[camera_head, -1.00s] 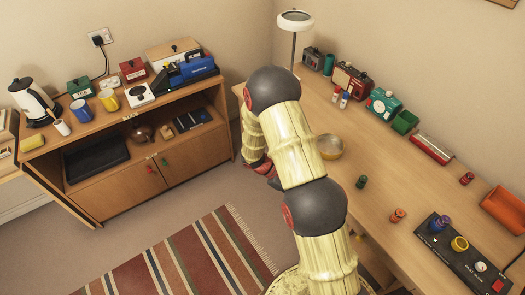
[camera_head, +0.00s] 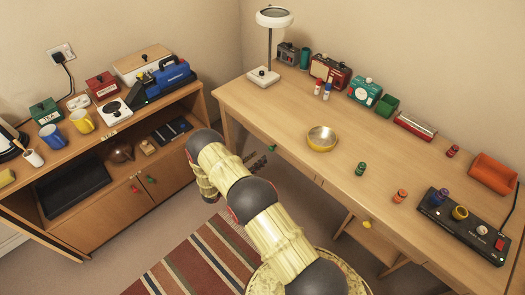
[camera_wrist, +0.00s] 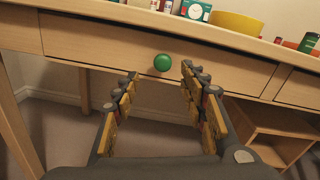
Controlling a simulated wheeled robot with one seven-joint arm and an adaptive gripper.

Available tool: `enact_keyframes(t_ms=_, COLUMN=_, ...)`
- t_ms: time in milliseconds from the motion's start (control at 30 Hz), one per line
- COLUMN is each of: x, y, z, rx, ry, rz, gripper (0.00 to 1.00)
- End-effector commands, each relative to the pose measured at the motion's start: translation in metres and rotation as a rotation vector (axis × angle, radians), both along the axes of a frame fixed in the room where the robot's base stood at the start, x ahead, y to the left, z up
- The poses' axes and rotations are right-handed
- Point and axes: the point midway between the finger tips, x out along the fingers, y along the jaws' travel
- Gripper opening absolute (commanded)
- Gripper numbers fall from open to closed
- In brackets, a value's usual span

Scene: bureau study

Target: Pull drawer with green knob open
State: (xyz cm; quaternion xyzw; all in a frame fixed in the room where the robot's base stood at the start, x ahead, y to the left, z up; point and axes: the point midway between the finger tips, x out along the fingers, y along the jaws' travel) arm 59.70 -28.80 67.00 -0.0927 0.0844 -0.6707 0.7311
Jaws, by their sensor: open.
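The green knob (camera_wrist: 163,62) sits at the middle of a closed wooden drawer front (camera_wrist: 100,45) under the desk top in the wrist view. In the head view the green knob (camera_head: 271,149) shows small at the desk's front edge. My gripper (camera_wrist: 160,78) is open and empty, with one finger on each side below the knob in the picture. The fingers point towards the drawer and appear apart from the knob. In the head view my gripper (camera_head: 256,162) is partly hidden by my arm, close to the knob.
A second drawer with a yellow knob (camera_head: 367,224) is further right under the desk (camera_head: 290,125). A low cabinet (camera_head: 110,205) with red and green door handles stands at the left. A striped rug (camera_head: 195,265) lies on the floor. A brass bowl (camera_head: 322,138) stands on the desk.

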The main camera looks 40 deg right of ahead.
Motion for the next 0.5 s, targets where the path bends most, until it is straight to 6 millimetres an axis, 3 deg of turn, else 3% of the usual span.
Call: enact_keyframes(t_ms=500, x=0.002, y=-0.065, z=-0.001, rx=0.0, ry=0.013, rz=-0.009, gripper=0.43)
